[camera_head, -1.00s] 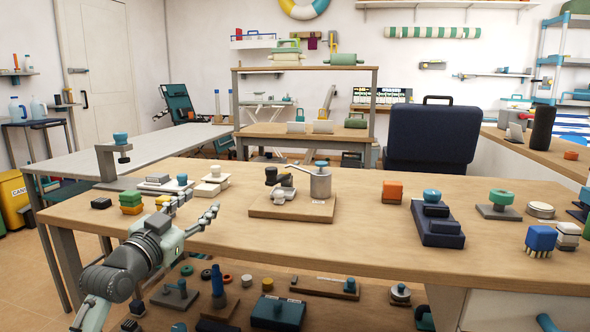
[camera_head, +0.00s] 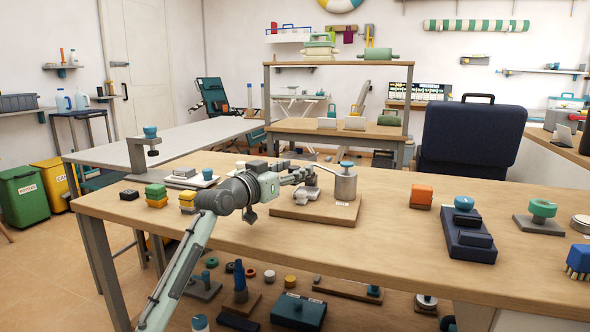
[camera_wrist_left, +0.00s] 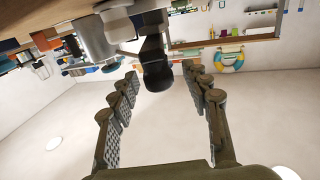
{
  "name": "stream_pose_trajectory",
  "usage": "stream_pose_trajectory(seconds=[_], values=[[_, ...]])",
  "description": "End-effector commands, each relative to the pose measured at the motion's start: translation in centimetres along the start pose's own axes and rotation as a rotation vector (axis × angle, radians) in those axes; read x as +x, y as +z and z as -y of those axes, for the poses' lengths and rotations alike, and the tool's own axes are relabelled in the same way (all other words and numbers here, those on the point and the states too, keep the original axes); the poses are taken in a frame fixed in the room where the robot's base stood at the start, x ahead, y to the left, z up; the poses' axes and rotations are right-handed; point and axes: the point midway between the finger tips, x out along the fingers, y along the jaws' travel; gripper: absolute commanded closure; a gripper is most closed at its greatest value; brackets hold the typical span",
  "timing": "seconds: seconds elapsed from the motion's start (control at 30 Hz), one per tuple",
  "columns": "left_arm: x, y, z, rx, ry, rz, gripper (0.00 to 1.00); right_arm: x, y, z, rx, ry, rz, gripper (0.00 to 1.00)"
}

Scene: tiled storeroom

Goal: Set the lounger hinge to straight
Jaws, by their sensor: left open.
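A wooden board (camera_head: 300,211) on the bench carries a silver cylinder (camera_head: 345,185) with a blue cap, a pale metal bracket (camera_head: 307,195) and a thin lever. I take this for the hinge fixture; its label is too small to read. My left gripper (camera_head: 303,174) is over the board's left side, left of the cylinder, partly hiding the fixture. The left wrist view is upside down. There the fingers (camera_wrist_left: 160,76) are spread and empty, with a black rounded part (camera_wrist_left: 155,65) of the fixture ahead between their tips. I cannot tell contact. My right gripper is not visible.
Green and yellow blocks (camera_head: 156,196) and a clamp-like stand (camera_head: 148,146) are to the left. An orange block (camera_head: 421,196), a dark blue device (camera_head: 468,235) and a green-topped stand (camera_head: 541,215) are to the right. Bare bench lies in front of the board.

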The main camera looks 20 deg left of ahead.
Motion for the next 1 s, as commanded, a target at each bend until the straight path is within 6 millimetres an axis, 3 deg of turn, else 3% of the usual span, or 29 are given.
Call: stream_pose_trajectory(seconds=[0.3, 0.7, 1.0], values=[[0.44, 0.0, -0.03, 0.0, 0.0, 0.0, 0.52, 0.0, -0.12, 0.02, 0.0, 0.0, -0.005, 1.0], [0.41, 0.01, -0.01, 0.0, 0.0, 0.0, 1.0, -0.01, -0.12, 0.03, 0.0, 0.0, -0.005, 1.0], [0.41, 0.02, 0.0, 0.001, 0.0, 0.0, 1.0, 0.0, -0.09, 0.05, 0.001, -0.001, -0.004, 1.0]])
